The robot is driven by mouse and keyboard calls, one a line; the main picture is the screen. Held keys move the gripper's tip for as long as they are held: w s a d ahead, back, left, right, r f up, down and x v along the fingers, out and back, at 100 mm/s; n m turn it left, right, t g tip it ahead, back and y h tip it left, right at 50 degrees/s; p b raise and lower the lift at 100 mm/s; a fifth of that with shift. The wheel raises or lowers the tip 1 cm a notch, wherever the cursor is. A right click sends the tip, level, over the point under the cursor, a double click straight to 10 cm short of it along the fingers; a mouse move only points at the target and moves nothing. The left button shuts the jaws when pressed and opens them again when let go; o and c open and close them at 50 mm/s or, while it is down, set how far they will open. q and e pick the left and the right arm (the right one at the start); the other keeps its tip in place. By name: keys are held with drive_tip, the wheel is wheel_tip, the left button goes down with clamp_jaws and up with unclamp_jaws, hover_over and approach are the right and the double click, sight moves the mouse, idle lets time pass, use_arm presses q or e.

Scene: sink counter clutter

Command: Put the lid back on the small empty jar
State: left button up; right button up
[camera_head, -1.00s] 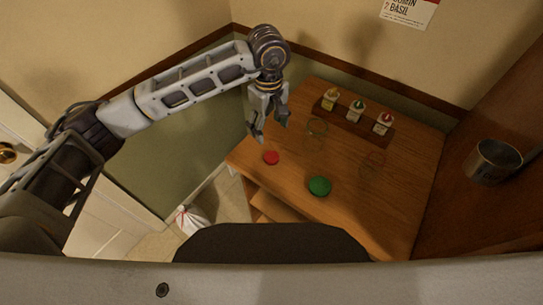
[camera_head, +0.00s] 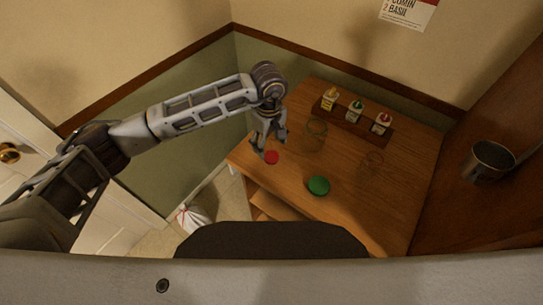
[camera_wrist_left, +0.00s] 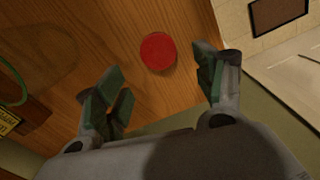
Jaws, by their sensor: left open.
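A flat red lid (camera_head: 271,157) lies on the wooden counter near its left edge. It also shows in the left wrist view (camera_wrist_left: 158,51). A larger green lid (camera_head: 319,186) lies nearer the front. Two clear glass jars stand open on the counter: a greenish-rimmed one (camera_head: 316,133) behind the lids, and a faint, smaller-looking one with a reddish rim (camera_head: 373,158) to the right. Both look empty. My left gripper (camera_head: 269,147) is open and empty, pointing down above the red lid. In the wrist view its fingers (camera_wrist_left: 160,76) are spread either side of the lid, apart from it.
A dark wooden rack (camera_head: 352,119) with several labelled spice containers stands at the back of the counter. A metal pot (camera_head: 489,160) is at the far right. A white bag (camera_head: 191,219) lies on the floor at left.

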sight(271, 156)
use_arm(q)
drive_tip(key=shift+f, duration=0.1)
drive_tip(key=shift+s+d+f+p, duration=0.15)
drive_tip(key=shift+f+p, duration=0.2)
drive_tip(key=shift+f, duration=0.25)
drive_tip(key=shift+s+d+f+p, duration=0.15)
drive_tip(key=shift+f+p, duration=0.15)
drive_tip(key=shift+f, duration=0.25)
drive_tip(key=shift+a+f+p, duration=0.1)
drive_tip(key=shift+f+p, duration=0.2)
drive_tip(key=shift+f, duration=1.05)
drive_tip(key=c, duration=0.8)
